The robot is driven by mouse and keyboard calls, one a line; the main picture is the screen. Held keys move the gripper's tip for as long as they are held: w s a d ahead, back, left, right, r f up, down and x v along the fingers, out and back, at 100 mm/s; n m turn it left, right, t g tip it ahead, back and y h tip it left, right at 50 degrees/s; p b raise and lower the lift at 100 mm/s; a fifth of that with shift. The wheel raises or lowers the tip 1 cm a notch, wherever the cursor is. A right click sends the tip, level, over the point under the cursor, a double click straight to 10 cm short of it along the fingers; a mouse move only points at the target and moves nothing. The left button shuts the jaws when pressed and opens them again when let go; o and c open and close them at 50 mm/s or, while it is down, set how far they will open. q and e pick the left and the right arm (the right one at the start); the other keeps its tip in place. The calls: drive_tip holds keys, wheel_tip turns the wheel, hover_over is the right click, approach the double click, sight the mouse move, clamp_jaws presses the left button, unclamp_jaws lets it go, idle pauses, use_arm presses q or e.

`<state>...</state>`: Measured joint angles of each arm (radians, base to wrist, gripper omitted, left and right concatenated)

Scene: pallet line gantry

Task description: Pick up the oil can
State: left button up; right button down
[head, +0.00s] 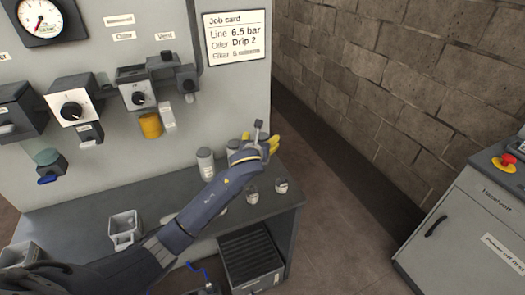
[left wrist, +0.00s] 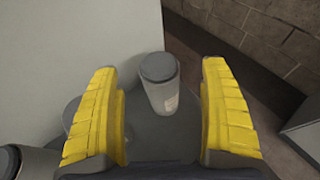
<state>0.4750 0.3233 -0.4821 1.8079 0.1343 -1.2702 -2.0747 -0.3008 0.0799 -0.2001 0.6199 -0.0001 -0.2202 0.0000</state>
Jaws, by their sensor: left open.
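My left gripper (head: 260,141) reaches over the far right part of the bench, its yellow fingers spread. In the left wrist view the open gripper (left wrist: 158,68) has a grey lidded can (left wrist: 159,85) with a pale label ahead, in the gap between the fingers. The can stands upright and no finger is seen touching it. In the head view similar grey cans (head: 206,165) stand just left of the gripper, one partly hidden behind my arm. I cannot read the labels, so I cannot tell for sure which is the oil can. My right gripper is out of view.
Two small jars (head: 252,194) (head: 281,185) stand near the bench's right end. Grey bins (head: 124,229) sit on the left of the bench (head: 80,205). A panel with a gauge (head: 40,17) and valves rises behind. A cabinet (head: 475,225) stands right, across open floor.

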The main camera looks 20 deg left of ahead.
sight(262, 138)
use_arm(q)
drive_tip(key=shift+x, duration=2.35)
drive_tip(key=shift+a+f, duration=0.1)
drive_tip(key=c, duration=1.7)
